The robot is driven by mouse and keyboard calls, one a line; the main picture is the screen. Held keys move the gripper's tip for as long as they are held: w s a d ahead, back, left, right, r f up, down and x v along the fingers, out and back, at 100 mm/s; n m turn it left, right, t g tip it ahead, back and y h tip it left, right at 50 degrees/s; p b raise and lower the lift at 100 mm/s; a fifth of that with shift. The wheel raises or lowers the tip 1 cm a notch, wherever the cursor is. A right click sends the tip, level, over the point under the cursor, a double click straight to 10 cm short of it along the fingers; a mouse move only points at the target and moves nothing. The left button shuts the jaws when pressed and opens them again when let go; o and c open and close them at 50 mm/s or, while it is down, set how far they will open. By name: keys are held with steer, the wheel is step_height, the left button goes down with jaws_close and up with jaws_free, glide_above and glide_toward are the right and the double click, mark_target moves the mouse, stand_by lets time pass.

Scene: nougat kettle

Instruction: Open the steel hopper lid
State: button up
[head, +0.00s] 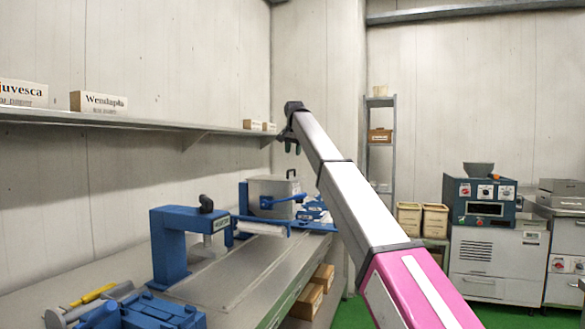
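The steel hopper (268,196) is a grey box on a blue machine at the far end of the workbench. Its flat steel lid (268,178) lies level across the top, with a small dark handle (291,173) at its right side. My gripper (292,148) hangs above the hopper in the picture, at the end of my raised arm. Its two dark fingers point down with a small gap between them, and nothing shows in them. The gripper looks apart from the handle; the distance in depth is hard to judge.
A blue press (170,245) and blue parts (150,312) stand on the workbench (235,285) nearer to me. A wall shelf (150,123) with labelled boxes runs above. A rack (380,150) and machines (490,250) stand at the right.

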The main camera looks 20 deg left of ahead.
steer(key=x, duration=0.8)
steer(key=shift+w+f, duration=0.1)
jaws_close()
